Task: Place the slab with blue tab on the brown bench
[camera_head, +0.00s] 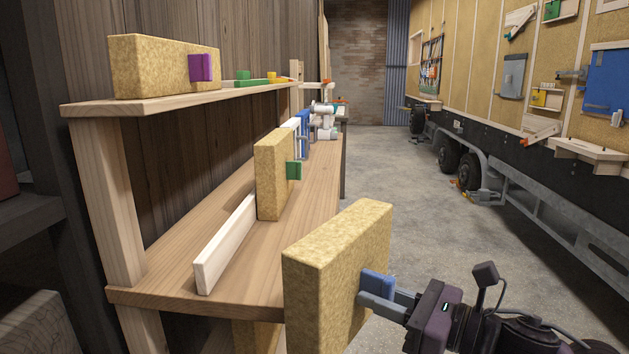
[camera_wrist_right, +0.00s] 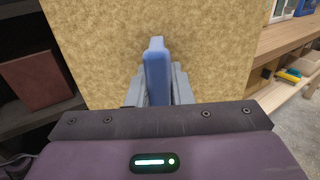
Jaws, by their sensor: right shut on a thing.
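The slab with blue tab (camera_head: 330,262) is a thick, yellowish-tan speckled board, standing upright in the foreground. My right gripper (camera_head: 375,293) is shut on its blue tab (camera_head: 379,282). In the right wrist view the slab (camera_wrist_right: 90,45) fills the middle, with the tab (camera_wrist_right: 156,75) between the fingers. The brown bench (camera_head: 222,262) is a wooden worktop at left with a raised shelf. The slab hides part of the bench's near right edge; I cannot tell whether they touch. My left gripper is not in view.
A similar slab with a green tab (camera_head: 270,182) stands on the bench beside a pale upright strip (camera_head: 226,243). A slab with a purple tab (camera_head: 150,68) is on the upper shelf (camera_head: 190,99).

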